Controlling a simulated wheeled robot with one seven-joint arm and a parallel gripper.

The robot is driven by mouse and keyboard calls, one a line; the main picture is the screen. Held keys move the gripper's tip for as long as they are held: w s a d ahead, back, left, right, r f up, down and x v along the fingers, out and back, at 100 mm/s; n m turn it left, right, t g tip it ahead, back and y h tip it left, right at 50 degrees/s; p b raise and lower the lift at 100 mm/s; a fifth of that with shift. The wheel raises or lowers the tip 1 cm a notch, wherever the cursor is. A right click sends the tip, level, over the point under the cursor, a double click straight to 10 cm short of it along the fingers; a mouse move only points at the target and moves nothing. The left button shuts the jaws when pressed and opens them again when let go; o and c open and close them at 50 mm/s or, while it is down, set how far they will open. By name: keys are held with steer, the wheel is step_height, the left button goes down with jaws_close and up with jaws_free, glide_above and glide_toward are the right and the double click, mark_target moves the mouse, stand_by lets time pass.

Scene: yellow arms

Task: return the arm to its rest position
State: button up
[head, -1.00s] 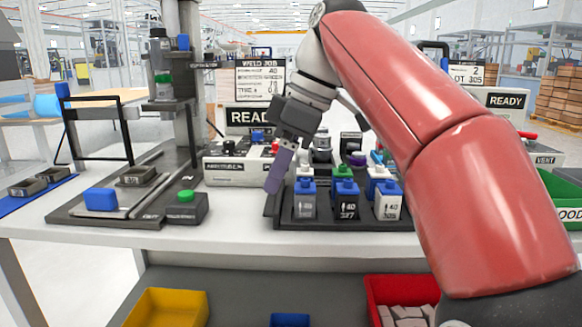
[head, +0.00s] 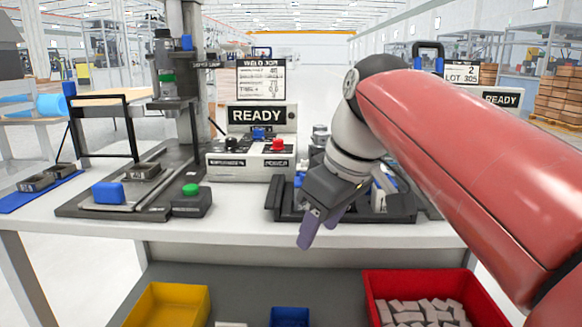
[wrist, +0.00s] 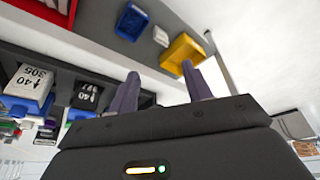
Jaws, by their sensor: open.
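My red arm (head: 440,140) reaches in from the right side of the head view and bends down over the front of the bench. My gripper (head: 318,232) hangs in front of the bench's front edge, with its purple fingers pointing down. In the wrist view the two fingers (wrist: 163,92) stand apart with nothing between them. The gripper is open and empty. The black tray (head: 285,212) with several blue-topped blocks is behind the gripper and partly hidden by it and the arm.
A welding fixture (head: 150,207) with a green button stands at the left, beside a control box (head: 235,165) with a READY sign. Below are a yellow bin (head: 168,303), a blue bin (head: 289,317) and a red bin (head: 418,276) with pale pieces. The bench front (head: 240,236) is clear.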

steer(key=s+d+f+m+t+h, duration=0.1)
steer(key=s+d+f+m, duration=0.4)
steer(key=f, duration=0.5)
steer(key=s+d+f+m+t+h, duration=0.1)
steer(key=s+d+f+m, duration=0.3)
steer(key=f, duration=0.6)
steer(key=s+d, duration=0.2)
steer(key=shift+s+m+t+h, duration=0.3)
steer(key=shift+m+t+h, duration=0.1)
